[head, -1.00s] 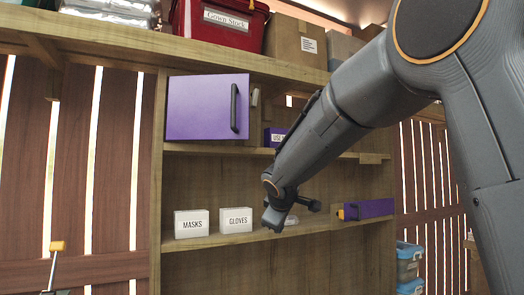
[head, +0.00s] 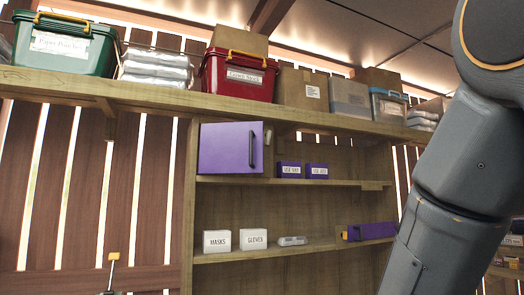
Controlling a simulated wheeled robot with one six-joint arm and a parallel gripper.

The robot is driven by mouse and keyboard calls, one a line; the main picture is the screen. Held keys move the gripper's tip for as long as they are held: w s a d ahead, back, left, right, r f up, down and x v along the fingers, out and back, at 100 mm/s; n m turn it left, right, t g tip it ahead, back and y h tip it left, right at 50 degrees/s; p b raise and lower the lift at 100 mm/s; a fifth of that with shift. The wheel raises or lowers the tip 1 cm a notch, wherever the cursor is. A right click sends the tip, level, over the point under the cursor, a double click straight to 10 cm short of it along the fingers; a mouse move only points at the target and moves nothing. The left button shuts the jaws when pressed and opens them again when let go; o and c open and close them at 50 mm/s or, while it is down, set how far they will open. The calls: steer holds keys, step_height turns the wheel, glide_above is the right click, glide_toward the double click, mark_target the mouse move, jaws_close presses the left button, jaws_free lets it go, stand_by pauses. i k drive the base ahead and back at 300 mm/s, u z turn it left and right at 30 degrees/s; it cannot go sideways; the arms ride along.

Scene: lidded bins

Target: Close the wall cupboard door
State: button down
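The purple cupboard door (head: 228,149) is at the upper left of the wooden shelf unit. It has a dark upright bar handle (head: 252,150) near its right edge. The panel faces me nearly flat. I cannot tell surely how far it stands out from the shelf unit. A small beige part (head: 268,138) shows just beside its right edge. My gripper is outside this view. Only my grey arm shows, along the right edge, well apart from the door.
White MASKS (head: 217,241) and GLOVES (head: 254,240) boxes stand on the lower shelf, with a purple item (head: 370,231) to the right. Small purple boxes (head: 303,170) sit right of the door. A red bin (head: 238,78) and green bin (head: 64,45) stand above.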

mark_target(237, 147)
steer(key=z, duration=0.1)
steer(key=k, duration=0.4)
steer(key=u, duration=0.75)
steer(key=i, duration=1.15)
steer(key=z, duration=0.6)
